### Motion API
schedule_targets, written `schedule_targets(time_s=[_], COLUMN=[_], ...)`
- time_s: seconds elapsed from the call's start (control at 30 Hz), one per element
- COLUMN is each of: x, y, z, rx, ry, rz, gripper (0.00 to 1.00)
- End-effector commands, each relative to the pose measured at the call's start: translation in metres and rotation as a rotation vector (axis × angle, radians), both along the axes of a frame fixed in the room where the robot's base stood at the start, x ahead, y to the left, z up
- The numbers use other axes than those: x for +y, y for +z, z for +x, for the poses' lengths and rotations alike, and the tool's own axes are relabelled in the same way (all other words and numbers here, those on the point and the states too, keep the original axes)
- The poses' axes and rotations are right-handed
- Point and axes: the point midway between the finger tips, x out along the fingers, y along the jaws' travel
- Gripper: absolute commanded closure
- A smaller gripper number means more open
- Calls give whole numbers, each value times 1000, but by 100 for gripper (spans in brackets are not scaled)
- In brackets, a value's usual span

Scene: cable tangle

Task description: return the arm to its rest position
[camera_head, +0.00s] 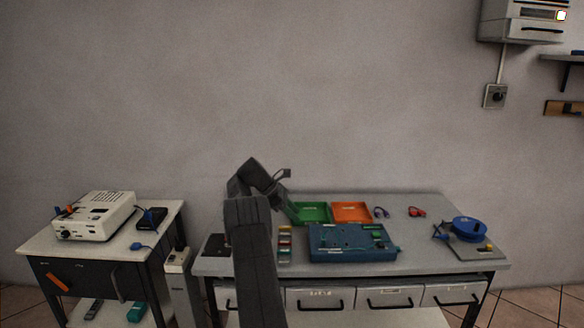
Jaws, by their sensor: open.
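My dark grey arm rises in front of the left part of the workbench (426,212) and bends over at the top. The fingers are small and partly hidden by the arm. Whether the gripper touches the tray cannot be told.
An orange tray (351,212), blue panel box (352,243), blue cable coil (381,212), red cable coil (417,212) and blue reel (467,228) stand on the bench. A side table (170,215) with a white device (95,216) is left.

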Motion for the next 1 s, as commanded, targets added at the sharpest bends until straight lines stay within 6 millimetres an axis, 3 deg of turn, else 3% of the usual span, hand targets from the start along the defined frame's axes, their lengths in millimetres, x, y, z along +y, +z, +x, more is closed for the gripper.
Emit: schedule_targets(time_s=[0.27,0.7,0.9,1.0], x=[-20,-76,-90,-92], y=[-22,-84,-101,-100], z=[-1,-1,-1,0], rx=[4,3,0,-1], ry=[-3,-1,-1,0], rz=[-1,-1,-1,0], gripper=[57,57,57,57])
